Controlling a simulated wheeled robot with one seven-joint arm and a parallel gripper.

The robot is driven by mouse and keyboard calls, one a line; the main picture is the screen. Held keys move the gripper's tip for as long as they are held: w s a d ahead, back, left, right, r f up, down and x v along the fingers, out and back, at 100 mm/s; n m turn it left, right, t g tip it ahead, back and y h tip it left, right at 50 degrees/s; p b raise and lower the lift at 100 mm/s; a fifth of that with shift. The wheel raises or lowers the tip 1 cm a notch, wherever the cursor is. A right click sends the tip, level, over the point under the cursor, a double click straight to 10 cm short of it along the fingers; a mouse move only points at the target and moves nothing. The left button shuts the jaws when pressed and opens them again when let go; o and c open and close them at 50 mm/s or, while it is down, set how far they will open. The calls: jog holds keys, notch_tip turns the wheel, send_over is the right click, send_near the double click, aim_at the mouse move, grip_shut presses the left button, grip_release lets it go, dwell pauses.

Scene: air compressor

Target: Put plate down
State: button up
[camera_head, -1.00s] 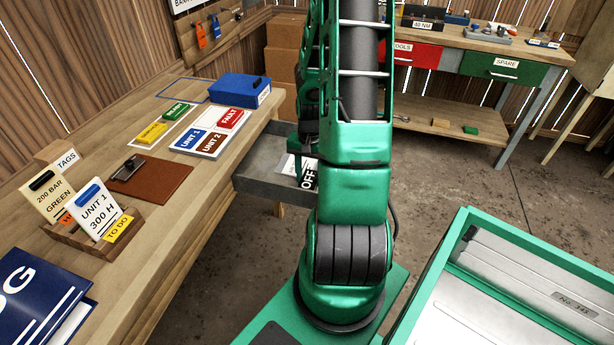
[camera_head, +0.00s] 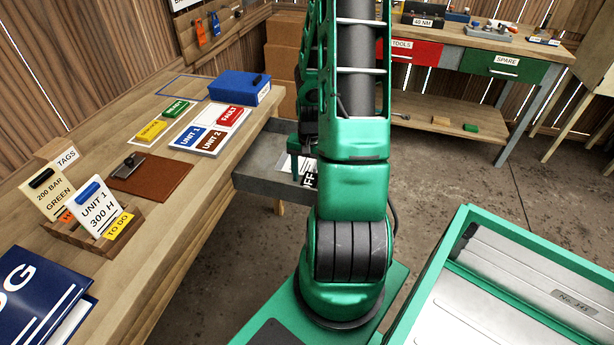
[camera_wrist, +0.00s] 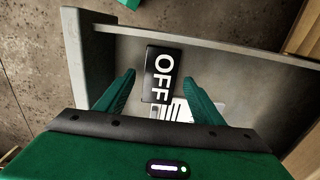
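A black plate with white letters OFF (camera_wrist: 158,74) lies in an open grey drawer (camera_wrist: 215,48) in the wrist view. My gripper (camera_wrist: 159,77) is above the drawer with its two green fingers spread, one on each side of the plate, with gaps between. In the head view the plate (camera_head: 309,175) shows only in part beside my arm, inside the drawer (camera_head: 262,182). Whether the plate lies flat on the drawer floor is hard to tell.
A white printed card (camera_wrist: 182,110) lies under or next to the plate in the drawer. The workbench (camera_head: 165,235) at left holds a blue box (camera_head: 232,88), label tiles, a brown clipboard (camera_head: 152,178) and a tag holder (camera_head: 88,236). The drawer walls stand close around my fingers.

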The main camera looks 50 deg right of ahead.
aim_at(309, 183)
notch_tip(309, 183, up, 12)
jog(key=s+a+r+n, duration=0.7)
jog(key=s+a+r, duration=0.6)
jog(key=a, duration=0.3)
jog(key=shift+r, duration=0.45)
